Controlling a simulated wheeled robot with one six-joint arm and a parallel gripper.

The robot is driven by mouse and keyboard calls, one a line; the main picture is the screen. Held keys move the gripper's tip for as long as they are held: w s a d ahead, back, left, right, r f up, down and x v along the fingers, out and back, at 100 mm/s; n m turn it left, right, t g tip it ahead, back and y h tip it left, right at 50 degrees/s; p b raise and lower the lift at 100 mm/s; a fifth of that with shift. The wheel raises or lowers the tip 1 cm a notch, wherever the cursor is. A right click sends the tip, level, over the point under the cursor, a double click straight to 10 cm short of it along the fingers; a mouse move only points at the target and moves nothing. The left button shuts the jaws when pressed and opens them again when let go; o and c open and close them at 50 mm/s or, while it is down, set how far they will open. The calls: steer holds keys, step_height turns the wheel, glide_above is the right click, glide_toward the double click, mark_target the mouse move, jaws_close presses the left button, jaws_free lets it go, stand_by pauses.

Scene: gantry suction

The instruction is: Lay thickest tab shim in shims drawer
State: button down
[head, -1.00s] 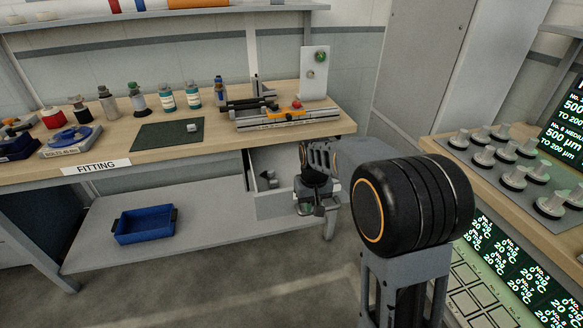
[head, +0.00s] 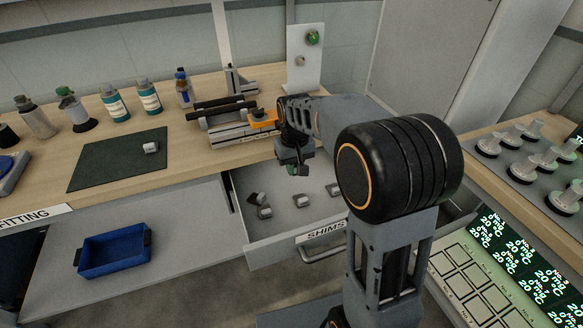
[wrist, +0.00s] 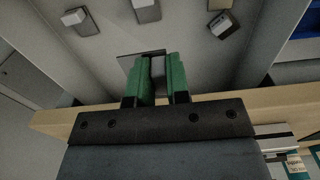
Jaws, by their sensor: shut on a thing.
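The shims drawer (head: 273,251) stands open under the bench, with a SHIMS label on its front. Several small grey tab shims lie in it, among them one at the left (head: 264,212), one in the middle (head: 301,200) and one at the right (head: 333,189). My gripper (head: 297,168) is above the drawer's back part, close to the bench's front edge. In the wrist view its green fingers (wrist: 161,68) are shut on a thin grey tab shim (wrist: 129,62). Part of that shim is hidden by the fingers. I cannot compare the shims' thicknesses.
Another small grey-white piece (head: 150,148) lies on the dark green mat (head: 108,172) on the bench. A measuring fixture (head: 222,122) stands behind my gripper. A blue tray (head: 113,251) sits on the lower shelf. A pad of knobs (head: 503,165) is at the right.

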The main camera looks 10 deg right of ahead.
steer(key=w+d+f, duration=0.4)
steer(key=d, duration=0.4)
steer(key=b, duration=0.1)
glide_above(326, 182)
steer(key=f, duration=0.2)
steer(key=a+f, duration=0.1)
steer(key=f, duration=0.1)
steer(key=shift+f, duration=0.4)
steer(key=shift+d+f, duration=0.45)
steer(key=shift+f, duration=0.05)
steer(key=shift+w+f+b, duration=0.1)
steer(key=shift+f+b, duration=0.35)
steer(key=shift+f, duration=1.15)
steer(key=c, duration=1.1)
jaws_free()
steer(key=shift+f, duration=0.1)
